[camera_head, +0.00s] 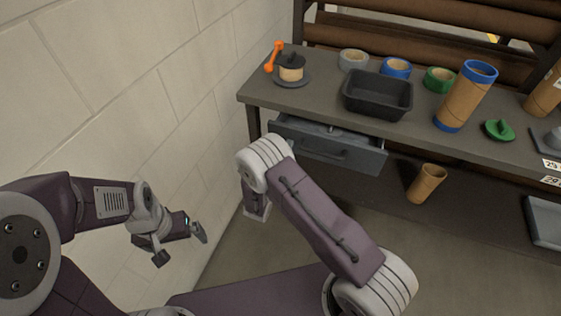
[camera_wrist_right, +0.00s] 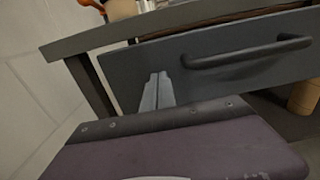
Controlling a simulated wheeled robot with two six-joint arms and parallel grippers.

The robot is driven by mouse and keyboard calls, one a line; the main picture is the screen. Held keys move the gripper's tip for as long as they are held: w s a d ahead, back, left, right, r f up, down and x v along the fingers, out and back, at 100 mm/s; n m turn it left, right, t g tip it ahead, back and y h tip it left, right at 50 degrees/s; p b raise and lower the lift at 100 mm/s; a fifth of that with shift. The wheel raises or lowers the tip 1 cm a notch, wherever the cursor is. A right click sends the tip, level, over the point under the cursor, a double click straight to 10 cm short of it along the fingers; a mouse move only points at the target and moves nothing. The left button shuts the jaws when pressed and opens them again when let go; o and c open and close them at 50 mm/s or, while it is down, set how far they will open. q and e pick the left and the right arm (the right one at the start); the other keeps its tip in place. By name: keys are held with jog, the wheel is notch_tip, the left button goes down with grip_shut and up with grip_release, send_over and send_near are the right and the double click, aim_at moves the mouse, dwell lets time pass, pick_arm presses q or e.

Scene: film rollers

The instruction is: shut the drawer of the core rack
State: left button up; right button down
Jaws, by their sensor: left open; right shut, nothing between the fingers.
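The core rack's drawer (camera_head: 335,152) hangs under the left part of the bench top. Its grey front stands out a little from the bench edge, and a strip of its inside shows, so it is partly open. In the right wrist view the drawer front (camera_wrist_right: 220,75) and its dark bar handle (camera_wrist_right: 250,52) are close. My right gripper (camera_wrist_right: 157,92) is shut and empty, with its fingertips in front of the left part of the drawer front; contact cannot be told. In the head view my right arm hides it. My left gripper (camera_head: 181,248) is open and empty, near the wall, far from the drawer.
On the bench top (camera_head: 300,97) stand a black tray (camera_head: 378,97), tape rolls (camera_head: 397,68), a blue-ended tube (camera_head: 466,97), a green part (camera_head: 499,130) and an orange-handled dispenser (camera_head: 290,70). A cardboard core (camera_head: 427,183) stands below the bench. A pale block wall (camera_head: 120,100) bounds the left.

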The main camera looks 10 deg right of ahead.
aim_at(292, 136)
jog(key=x, duration=0.4)
jog(key=shift+b, duration=0.3)
pick_arm(q)
jog(key=shift+s+a+f, duration=0.15)
jog(key=shift+s+f, duration=0.05)
jog(key=shift+f, duration=0.15)
pick_arm(e)
jog(key=shift+w+d+r, duration=0.15)
jog(key=shift+w+r, duration=0.05)
jog(key=shift+r, duration=0.05)
jog(key=shift+r, duration=0.15)
